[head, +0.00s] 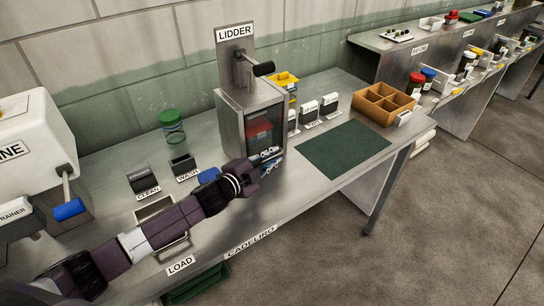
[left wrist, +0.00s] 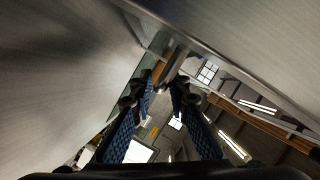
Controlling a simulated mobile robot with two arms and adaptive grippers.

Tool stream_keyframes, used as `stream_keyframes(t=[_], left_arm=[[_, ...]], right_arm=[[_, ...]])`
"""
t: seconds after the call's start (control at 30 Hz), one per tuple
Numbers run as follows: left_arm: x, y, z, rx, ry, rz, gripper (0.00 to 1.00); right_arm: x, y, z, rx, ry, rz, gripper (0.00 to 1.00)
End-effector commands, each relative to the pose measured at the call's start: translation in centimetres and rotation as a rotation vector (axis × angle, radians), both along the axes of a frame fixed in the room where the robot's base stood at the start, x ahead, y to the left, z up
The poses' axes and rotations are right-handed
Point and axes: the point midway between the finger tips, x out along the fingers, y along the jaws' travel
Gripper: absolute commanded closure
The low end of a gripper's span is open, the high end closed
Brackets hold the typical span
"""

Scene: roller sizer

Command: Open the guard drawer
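The lidder (head: 250,110) is a grey metal box with a sign and a black-knobbed lever on top. Its dark front opening shows a red and green item (head: 260,130) inside. No part is labelled as a guard drawer. My left gripper (head: 268,160) is at the lower front of this box, covering part of it. In the left wrist view the two blue-padded fingers (left wrist: 160,95) are apart. A metal bar (left wrist: 172,62) shows just beyond and between the fingertips; I cannot tell whether they touch it. My right gripper is not in view.
A dark green mat (head: 345,150) and a wooden divided tray (head: 385,103) lie right of the lidder. A green-lidded jar (head: 171,127) stands at the back left. My left arm crosses the bench front, above the LOAD label (head: 180,265).

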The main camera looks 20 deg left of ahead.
Motion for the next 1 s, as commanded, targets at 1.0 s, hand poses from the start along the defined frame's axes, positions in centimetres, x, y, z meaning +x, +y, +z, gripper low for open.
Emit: stream_keyframes(t=[1.0], left_arm=[[-2.9,-3.7,0.0,-0.006,0.004,-0.003,1.0]], right_arm=[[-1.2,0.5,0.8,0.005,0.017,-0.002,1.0]])
